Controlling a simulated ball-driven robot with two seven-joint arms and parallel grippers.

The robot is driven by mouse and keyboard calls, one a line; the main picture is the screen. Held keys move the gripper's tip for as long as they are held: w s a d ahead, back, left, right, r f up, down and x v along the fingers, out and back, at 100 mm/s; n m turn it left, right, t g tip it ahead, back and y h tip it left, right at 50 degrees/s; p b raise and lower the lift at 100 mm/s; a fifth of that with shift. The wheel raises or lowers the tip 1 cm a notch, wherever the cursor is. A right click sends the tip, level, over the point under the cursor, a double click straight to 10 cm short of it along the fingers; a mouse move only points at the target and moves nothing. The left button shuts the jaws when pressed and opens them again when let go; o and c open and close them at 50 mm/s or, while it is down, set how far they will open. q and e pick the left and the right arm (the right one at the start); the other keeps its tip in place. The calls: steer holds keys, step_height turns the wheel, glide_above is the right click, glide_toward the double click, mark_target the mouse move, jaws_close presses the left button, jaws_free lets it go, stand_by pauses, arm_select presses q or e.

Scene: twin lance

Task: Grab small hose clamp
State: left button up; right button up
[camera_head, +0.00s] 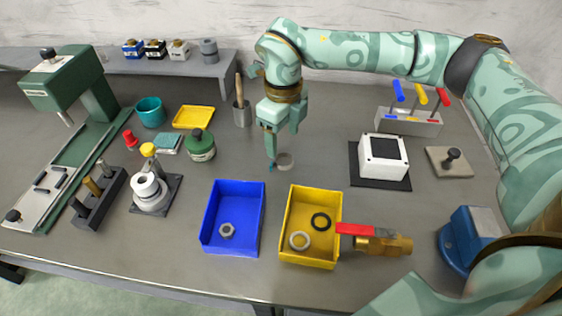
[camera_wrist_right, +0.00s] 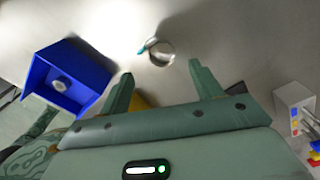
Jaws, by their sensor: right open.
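The small hose clamp (camera_head: 286,160) is a thin silvery ring with a teal screw part, lying on the grey bench behind the two bins. In the right wrist view the clamp (camera_wrist_right: 161,53) lies just beyond the fingertips, about in line with the gap between them. My right gripper (camera_head: 281,147) points down close to the clamp. It is open and empty, with both fingers apart in the wrist view (camera_wrist_right: 160,73). One finger partly covers the clamp's left side in the head view. My left gripper is not in view.
A blue bin (camera_head: 208,235) with a nut and a yellow bin (camera_head: 286,225) with two rings stand in front. A red-handled brass valve (camera_head: 380,243) lies right of them. A white block (camera_head: 384,157) sits on a black mat. Bench around the clamp is clear.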

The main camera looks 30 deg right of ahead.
mark_target(283, 159)
step_height(283, 159, down, 2)
steer(key=shift+f+b, duration=0.1)
steer(key=shift+b, duration=0.2)
steer(key=f+b, duration=0.1)
steer(key=f, duration=0.1)
steer(key=f+b, duration=0.1)
steer(key=f, duration=0.1)
steer(key=shift+w+d+f, duration=0.1)
steer(key=shift+w+f, duration=0.1)
steer(key=shift+f, duration=0.05)
steer(key=shift+r, duration=0.15)
steer(key=c, duration=1.1)
